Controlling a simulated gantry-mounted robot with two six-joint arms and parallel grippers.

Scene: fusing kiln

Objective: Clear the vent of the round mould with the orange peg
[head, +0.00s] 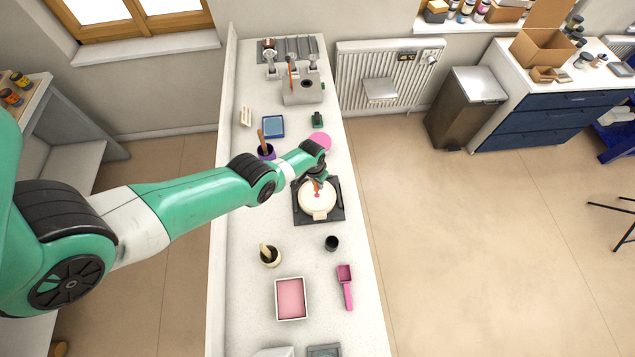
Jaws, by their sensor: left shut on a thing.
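The round mould (320,207) is a cream disc on a dark square plate (301,217) at the middle of the long counter. My left gripper (317,183) is over the far part of the mould, shut on the orange peg (316,186). The peg points down toward the mould's top, close to a small pink spot near its middle. The vent is too small to make out. I cannot tell whether the peg's tip touches the mould or is in the vent. My right gripper is out of view.
A pink disc (320,140), a purple pot (266,153) and a blue tray (273,127) lie beyond the mould. Nearer are a dark cup (331,243), a mortar (271,257), a pink scoop (345,285) and a pink-filled tray (291,299).

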